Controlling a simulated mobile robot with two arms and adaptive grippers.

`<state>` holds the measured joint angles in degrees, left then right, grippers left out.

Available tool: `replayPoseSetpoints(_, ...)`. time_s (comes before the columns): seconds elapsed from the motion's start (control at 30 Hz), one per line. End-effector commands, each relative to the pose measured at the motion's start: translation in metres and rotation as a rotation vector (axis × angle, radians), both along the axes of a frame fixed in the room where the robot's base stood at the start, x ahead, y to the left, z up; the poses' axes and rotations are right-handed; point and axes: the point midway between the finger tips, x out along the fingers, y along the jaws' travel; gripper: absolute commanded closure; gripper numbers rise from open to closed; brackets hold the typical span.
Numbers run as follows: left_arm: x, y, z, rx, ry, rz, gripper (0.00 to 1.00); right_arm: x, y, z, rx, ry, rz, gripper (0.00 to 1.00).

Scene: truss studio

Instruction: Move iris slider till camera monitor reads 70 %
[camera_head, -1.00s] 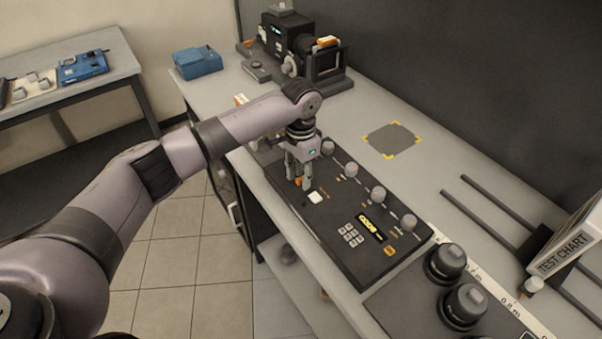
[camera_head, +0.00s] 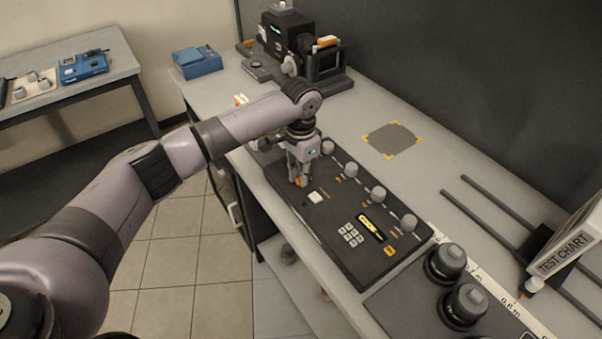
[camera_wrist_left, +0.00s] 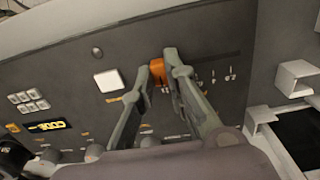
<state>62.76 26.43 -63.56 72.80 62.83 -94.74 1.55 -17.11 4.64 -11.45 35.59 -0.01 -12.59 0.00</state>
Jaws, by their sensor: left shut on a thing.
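My left gripper (camera_head: 300,179) points down at the dark control panel (camera_head: 324,228). It is shut on an orange slider cap (camera_wrist_left: 157,72), which shows clearly between the fingertips in the left wrist view. In the head view only a bit of orange shows at the fingertips. A small yellow lit display (camera_head: 371,227) is on the panel; its reading is too small to make out. The camera (camera_head: 287,35) stands at the far end of the bench, with a small lit screen that I cannot read. My right gripper is not in view.
A white square button (camera_head: 315,197) and a keypad (camera_head: 350,235) are nearer. Two dark lenses (camera_head: 446,263), rails and a test chart (camera_head: 560,254) stand at right.

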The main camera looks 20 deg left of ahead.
Motion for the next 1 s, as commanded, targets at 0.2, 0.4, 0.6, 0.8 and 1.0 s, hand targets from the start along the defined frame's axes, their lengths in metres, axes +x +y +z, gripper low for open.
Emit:
replayPoseSetpoints(0.2, 0.015, 0.018, 0.002, 0.0, 0.0, 0.006, 1.0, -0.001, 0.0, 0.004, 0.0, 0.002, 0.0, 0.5)
replayPoseSetpoints(0.4, 0.025, 0.032, 0.001, 0.0, 0.0, 0.002, 1.0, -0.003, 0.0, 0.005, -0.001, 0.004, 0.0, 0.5)
replayPoseSetpoints(0.6, 0.025, 0.032, 0.001, 0.0, 0.0, 0.0, 1.0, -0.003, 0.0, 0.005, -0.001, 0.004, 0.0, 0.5)
replayPoseSetpoints(0.8, 0.025, 0.032, 0.001, 0.0, 0.0, 0.0, 0.77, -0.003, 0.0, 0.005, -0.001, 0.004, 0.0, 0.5)
replayPoseSetpoints(1.0, 0.025, 0.031, 0.0, 0.0, 0.0, 0.0, 0.67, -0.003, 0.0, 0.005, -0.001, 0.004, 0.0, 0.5)
